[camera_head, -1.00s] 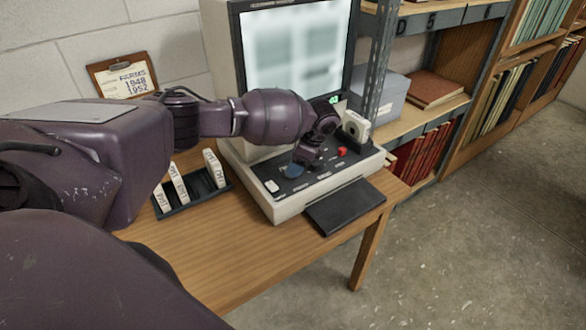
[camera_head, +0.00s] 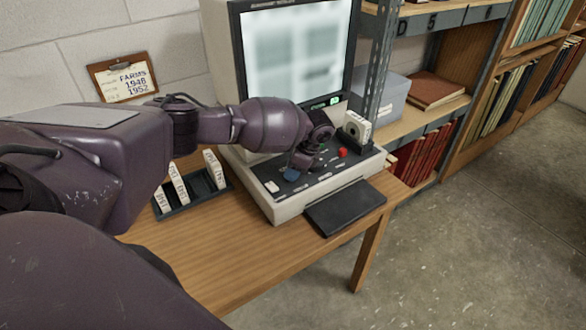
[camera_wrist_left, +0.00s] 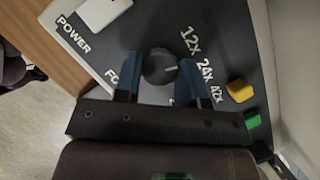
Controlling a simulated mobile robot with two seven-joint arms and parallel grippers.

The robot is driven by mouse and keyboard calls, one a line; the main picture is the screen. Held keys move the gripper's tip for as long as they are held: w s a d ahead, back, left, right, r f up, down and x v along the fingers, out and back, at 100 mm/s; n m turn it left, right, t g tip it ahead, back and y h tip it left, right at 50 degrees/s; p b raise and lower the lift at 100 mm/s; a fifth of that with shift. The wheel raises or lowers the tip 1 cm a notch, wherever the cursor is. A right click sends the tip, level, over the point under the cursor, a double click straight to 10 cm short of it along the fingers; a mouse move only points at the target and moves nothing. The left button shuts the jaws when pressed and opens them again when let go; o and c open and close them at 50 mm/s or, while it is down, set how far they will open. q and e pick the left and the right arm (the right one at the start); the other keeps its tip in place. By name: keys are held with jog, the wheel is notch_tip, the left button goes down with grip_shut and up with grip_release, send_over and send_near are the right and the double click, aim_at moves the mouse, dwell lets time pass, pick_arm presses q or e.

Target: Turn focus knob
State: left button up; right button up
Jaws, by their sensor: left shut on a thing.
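The microfilm reader's control panel (camera_head: 325,176) is on the desk, below its lit, blurred screen (camera_head: 297,50). The focus knob (camera_wrist_left: 159,67) is a round dark knob with a light pointer line, in the upper middle of the left wrist view. A partly covered label starting "FO" lies beside it. My left gripper (camera_head: 293,173) reaches down onto the panel. Its two blue fingers stand on either side of the knob and are shut on it. In the head view my gripper hides the knob. My right gripper is not in view.
A white power switch (camera_wrist_left: 104,12), a yellow button (camera_wrist_left: 240,91) and a green button (camera_wrist_left: 252,119) are near the knob. A red button (camera_head: 343,152) is on the panel. A black rack (camera_head: 199,192) of white boxes stands left of the reader. The desk front (camera_head: 245,255) is clear.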

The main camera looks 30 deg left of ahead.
pick_arm(q)
jog(key=shift+n+p, duration=0.35)
jog(key=shift+n, duration=0.15)
jog(key=shift+r+n+g+h+p, duration=0.1)
jog(key=shift+n+g+h+p, duration=0.3)
jog(key=shift+n, duration=0.3)
jog(key=n+g+h+p, duration=0.1)
jog(key=n, duration=0.3)
jog(key=shift+w+a+n+p, duration=0.1)
jog(key=shift+w+n+p, duration=0.05)
jog(key=shift+n+p, duration=0.2)
jog(key=shift+n, duration=0.25)
jog(key=shift+h, duration=0.3)
